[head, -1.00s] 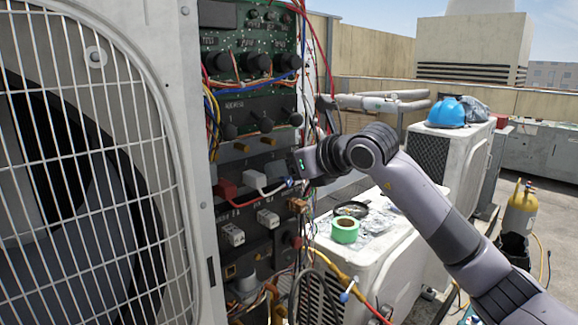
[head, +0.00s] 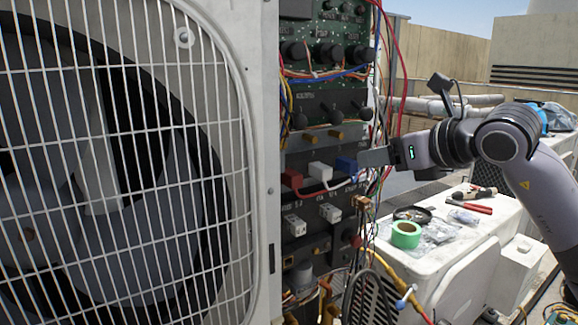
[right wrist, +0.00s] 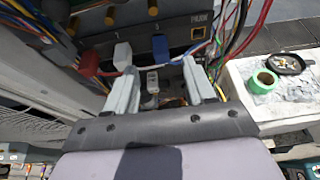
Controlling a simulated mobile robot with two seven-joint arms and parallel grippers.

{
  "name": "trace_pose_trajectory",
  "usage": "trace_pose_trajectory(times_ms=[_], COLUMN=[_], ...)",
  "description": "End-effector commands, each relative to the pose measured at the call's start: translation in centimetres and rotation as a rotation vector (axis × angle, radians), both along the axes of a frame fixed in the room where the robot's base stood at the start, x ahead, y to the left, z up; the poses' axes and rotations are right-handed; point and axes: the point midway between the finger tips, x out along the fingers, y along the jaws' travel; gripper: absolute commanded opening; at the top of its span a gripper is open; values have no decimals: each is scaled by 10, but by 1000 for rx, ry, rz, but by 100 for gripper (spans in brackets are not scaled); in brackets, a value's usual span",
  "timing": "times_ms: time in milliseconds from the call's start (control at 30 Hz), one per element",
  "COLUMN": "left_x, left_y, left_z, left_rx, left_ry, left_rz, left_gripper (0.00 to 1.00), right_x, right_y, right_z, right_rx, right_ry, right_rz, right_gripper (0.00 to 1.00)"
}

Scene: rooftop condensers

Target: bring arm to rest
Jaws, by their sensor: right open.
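My right gripper (head: 374,157) comes in from the right in the head view, in front of the open electrical panel (head: 325,105) of the condenser. In the right wrist view its two fingers (right wrist: 163,88) are apart with nothing held between them. A blue connector (head: 345,165), a white connector (head: 320,170) and a red connector (head: 292,179) sit in a row on the panel, just left of the fingertips in the head view. The blue and white ones also show beyond the fingers in the right wrist view. My left gripper is not in view.
The condenser's fan grille (head: 120,160) fills the left. Loose wires (head: 397,65) hang along the panel's right edge. A white unit (head: 450,250) at the right carries green tape (head: 406,234), a black dish and red-handled pliers (head: 476,208). Several cables hang low in front.

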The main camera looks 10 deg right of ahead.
Motion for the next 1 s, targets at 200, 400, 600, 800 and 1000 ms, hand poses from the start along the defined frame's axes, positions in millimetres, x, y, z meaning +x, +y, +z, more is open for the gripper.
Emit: trace_pose_trajectory(times_ms=[200,400,600,800,1000], left_x=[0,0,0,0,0], left_y=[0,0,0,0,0], left_z=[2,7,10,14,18], left_rx=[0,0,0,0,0], left_ry=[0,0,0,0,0], left_rz=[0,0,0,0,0], left_gripper=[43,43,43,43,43], right_x=[-4,-33,-61,-72,-75], right_y=[42,114,149,145,116], right_z=[-36,-87,-112,-138,-196], right_rx=[129,504,982,1486,1979], right_ry=[72,210,334,438,529], right_rz=[155,411,511,421,122], right_gripper=[54,54,54,54,54])
